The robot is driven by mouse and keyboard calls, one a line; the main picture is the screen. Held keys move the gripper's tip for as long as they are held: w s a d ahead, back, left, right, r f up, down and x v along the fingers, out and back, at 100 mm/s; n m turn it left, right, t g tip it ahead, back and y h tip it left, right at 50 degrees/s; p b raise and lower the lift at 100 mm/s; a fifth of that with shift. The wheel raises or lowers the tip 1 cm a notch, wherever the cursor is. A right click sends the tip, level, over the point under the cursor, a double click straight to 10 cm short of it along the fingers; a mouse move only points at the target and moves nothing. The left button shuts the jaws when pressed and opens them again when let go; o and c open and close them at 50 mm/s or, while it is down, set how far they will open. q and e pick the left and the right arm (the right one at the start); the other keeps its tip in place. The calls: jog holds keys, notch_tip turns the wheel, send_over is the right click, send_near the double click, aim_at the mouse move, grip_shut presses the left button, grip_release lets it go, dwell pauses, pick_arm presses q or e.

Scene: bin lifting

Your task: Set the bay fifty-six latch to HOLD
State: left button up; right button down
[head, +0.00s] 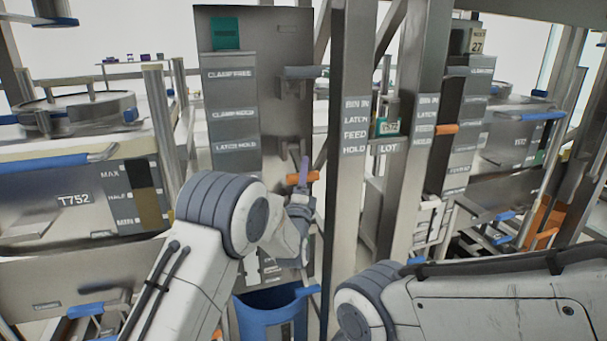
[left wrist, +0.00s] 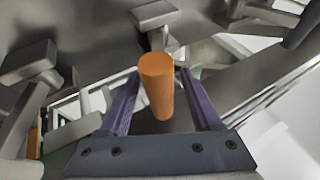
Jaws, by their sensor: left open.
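The latch lever with an orange grip (head: 313,176) stands at the right side of a tall grey panel (head: 285,110) in the head view. The panel carries several dark label plates; the lowest seems to read LATCH HOLD (head: 236,147). A teal plate (head: 225,33) sits at its top, its number too small to read. My left gripper (head: 303,172) is at the orange grip and partly hides it. In the left wrist view the open purple fingers (left wrist: 158,74) stand on either side of the orange grip (left wrist: 157,88), with gaps showing. My right gripper is out of view.
A steel post (head: 352,200) marked BIN IN, LATCH, FEED, HOLD stands right of the panel. A similar bay marked 27 (head: 476,42) has its own orange grip (head: 446,129). A blue bin (head: 265,315) is below my left gripper. A hopper marked T752 (head: 75,199) stands left.

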pick_arm(q)
grip_shut()
dwell(1.4)
